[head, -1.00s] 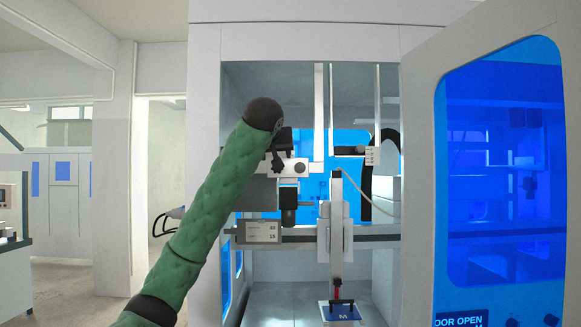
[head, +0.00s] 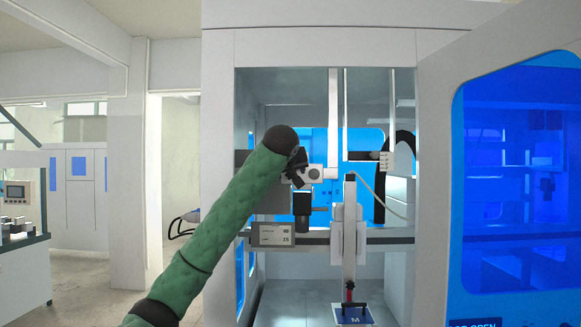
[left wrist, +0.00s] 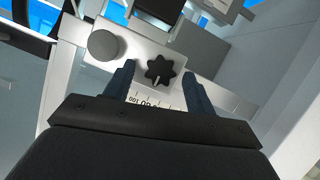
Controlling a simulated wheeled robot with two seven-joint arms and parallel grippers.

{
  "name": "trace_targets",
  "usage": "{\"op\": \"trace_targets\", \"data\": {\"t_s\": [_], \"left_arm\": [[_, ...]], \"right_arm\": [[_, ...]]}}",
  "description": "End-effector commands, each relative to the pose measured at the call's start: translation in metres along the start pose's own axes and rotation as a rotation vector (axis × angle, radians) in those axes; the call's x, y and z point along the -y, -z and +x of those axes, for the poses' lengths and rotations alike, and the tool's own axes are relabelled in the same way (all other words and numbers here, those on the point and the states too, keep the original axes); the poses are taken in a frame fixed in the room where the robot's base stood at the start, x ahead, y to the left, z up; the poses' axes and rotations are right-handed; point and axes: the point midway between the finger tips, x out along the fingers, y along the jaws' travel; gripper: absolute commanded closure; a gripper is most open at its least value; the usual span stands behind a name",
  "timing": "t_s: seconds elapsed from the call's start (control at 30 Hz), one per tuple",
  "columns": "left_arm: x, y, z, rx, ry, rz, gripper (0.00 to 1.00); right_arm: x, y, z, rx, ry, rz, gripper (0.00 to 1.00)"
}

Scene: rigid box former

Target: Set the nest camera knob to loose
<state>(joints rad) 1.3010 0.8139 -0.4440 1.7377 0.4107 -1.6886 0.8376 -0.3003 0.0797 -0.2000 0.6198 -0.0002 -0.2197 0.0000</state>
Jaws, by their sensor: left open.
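The black star-shaped knob (left wrist: 160,70) with a pale mark on its face sits on a light block in the left wrist view. A smooth grey round knob (left wrist: 105,44) is beside it. My left gripper (left wrist: 157,84) is open, its two dark fingers on either side of the star knob in the picture; I see no contact, and cannot tell the depth gap. In the head view my left gripper (head: 297,170) is at the block, and the star knob is not distinct among the dark fingers. A black camera-like cylinder (head: 301,203) hangs below the block. My right gripper is not in view.
A numbered scale (left wrist: 150,103) lies near the fingers. A small label plate (head: 272,234) is on the cross rail. A white upright (head: 349,235) stands right of the camera, above a blue pad marked M (head: 352,316). The open door (head: 438,190) bounds the right side.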

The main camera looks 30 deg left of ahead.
Motion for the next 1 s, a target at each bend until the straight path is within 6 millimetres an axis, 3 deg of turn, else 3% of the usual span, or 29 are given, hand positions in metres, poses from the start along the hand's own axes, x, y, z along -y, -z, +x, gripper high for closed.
{"op": "trace_targets", "data": {"t_s": [0.4,0.63,1.0], "left_arm": [[0.000,-0.001,0.006,0.000,0.000,0.000,0.46],[0.000,-0.001,0.006,0.000,0.000,0.000,0.89],[0.000,-0.004,0.007,0.000,-0.022,-0.048,0.89]], "right_arm": [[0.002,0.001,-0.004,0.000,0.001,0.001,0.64],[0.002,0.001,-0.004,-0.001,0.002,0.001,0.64],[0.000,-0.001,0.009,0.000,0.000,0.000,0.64]]}}
